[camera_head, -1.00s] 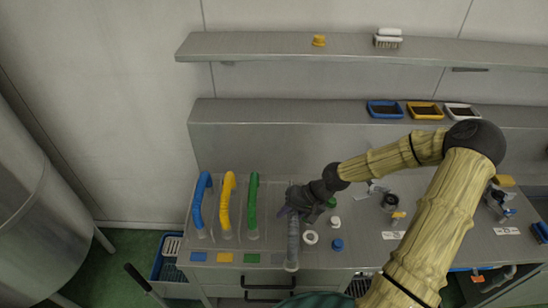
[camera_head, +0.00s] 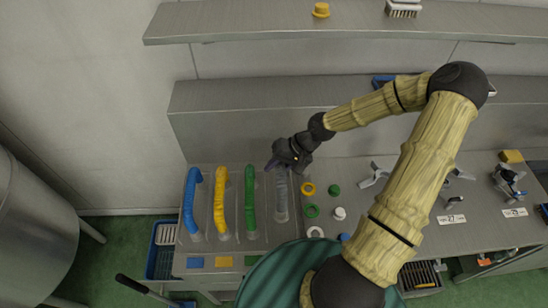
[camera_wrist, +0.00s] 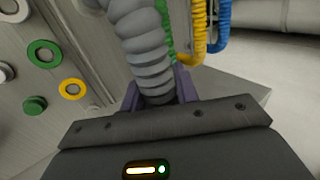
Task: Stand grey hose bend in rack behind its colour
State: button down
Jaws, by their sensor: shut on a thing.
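The grey hose bend (camera_head: 282,197) is a ribbed tube held in my gripper (camera_head: 281,163) at the right of the row of hoses. In the wrist view the grey hose (camera_wrist: 148,52) runs up from between the purple jaws (camera_wrist: 158,98). A blue hose (camera_head: 189,205), a yellow hose (camera_head: 220,203) and a green hose (camera_head: 250,200) stand in the rack to its left. Blue (camera_head: 195,262), yellow (camera_head: 223,261) and green (camera_head: 252,260) colour plates lie in front of them. No grey plate is visible now. I cannot tell whether the grey hose's lower end touches the rack.
Yellow (camera_head: 308,188) and green (camera_head: 312,211) rings and small caps, including a white one (camera_head: 339,213), lie right of the grey hose. Metal fittings (camera_head: 375,175) lie farther right. A raised steel ledge (camera_head: 240,120) runs behind, with a shelf (camera_head: 250,22) above.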

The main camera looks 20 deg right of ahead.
jog(key=shift+s+r, duration=0.1)
dwell(0.3)
notch_tip(320, 180, down, 12)
jog(key=b, duration=0.9)
dwell(0.4)
jog(key=shift+a+f, duration=0.1)
jog(key=shift+f, duration=0.3)
dwell(0.7)
jog(key=c, duration=1.3)
grip_release()
jog(key=o, duration=0.3)
jog(key=shift+o, duration=0.2)
jog(key=shift+s, duration=0.15)
